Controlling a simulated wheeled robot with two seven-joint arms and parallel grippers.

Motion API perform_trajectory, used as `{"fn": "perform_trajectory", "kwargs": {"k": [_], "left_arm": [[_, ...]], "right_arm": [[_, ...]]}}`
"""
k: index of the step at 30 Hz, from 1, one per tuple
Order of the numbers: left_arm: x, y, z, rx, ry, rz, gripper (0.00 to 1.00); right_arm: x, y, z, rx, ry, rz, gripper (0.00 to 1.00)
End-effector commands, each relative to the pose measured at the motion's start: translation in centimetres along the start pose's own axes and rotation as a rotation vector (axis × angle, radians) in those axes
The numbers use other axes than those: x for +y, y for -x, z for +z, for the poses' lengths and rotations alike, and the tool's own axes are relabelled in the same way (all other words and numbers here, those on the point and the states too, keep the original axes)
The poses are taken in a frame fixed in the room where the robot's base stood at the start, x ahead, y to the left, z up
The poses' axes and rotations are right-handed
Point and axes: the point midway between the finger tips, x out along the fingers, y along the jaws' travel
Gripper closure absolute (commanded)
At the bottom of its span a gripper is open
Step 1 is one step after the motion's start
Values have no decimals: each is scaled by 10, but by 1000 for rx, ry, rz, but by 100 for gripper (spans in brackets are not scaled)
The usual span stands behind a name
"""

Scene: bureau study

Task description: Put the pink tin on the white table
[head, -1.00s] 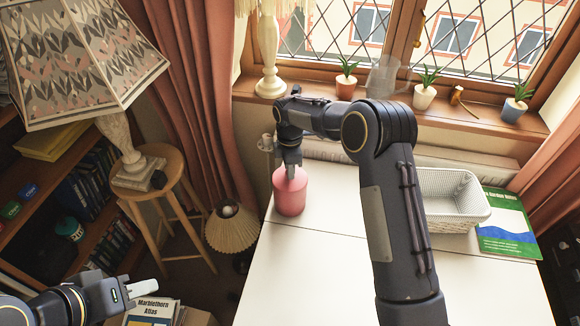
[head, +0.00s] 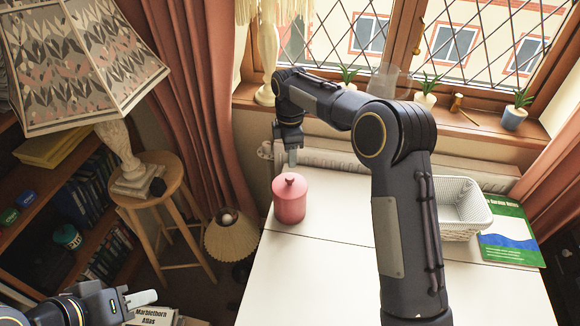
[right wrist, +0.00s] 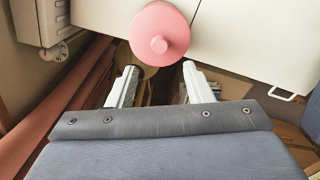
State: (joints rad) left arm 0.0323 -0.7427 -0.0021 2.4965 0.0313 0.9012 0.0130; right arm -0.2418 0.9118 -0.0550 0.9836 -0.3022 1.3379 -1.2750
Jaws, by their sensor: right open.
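The pink tin (head: 289,203), a lidded cylinder with a knob on top, stands upright on the white table (head: 315,275) near its far left corner. My right gripper (head: 291,158) is above and just behind the tin in the head view, clear of it. In the right wrist view the two fingers (right wrist: 157,88) are apart with nothing between them, and the tin (right wrist: 159,35) lies beyond their tips. My left gripper (head: 140,298) is at the lower left, away from the table; its finger gap is not clear.
A white basket (head: 460,228) and a green and blue book (head: 510,240) lie at the table's right. The windowsill behind holds plants and a lamp. A stool (head: 160,190) with a lamp stands at left. The table's front and middle are bare.

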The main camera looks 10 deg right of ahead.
Motion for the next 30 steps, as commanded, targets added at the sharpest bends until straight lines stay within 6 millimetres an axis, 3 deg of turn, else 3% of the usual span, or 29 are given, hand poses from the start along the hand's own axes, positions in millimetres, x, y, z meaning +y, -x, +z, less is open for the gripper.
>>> {"fn": "perform_trajectory", "kwargs": {"k": [6,13,17,20,24,30], "left_arm": [[0,-1,0,0,0,0,64],[0,-1,0,0,0,0,64],[0,-1,0,0,0,0,64],[0,-1,0,0,0,0,64],[0,-1,0,0,0,0,64],[0,-1,0,0,0,0,64]], "right_arm": [[0,27,0,0,0,2,54],[-1,33,1,2,-6,1,54],[-15,52,18,33,-93,21,54],[-44,81,42,88,-247,50,54],[-107,116,76,196,-534,88,54],[-214,133,103,362,-951,119,54]]}}
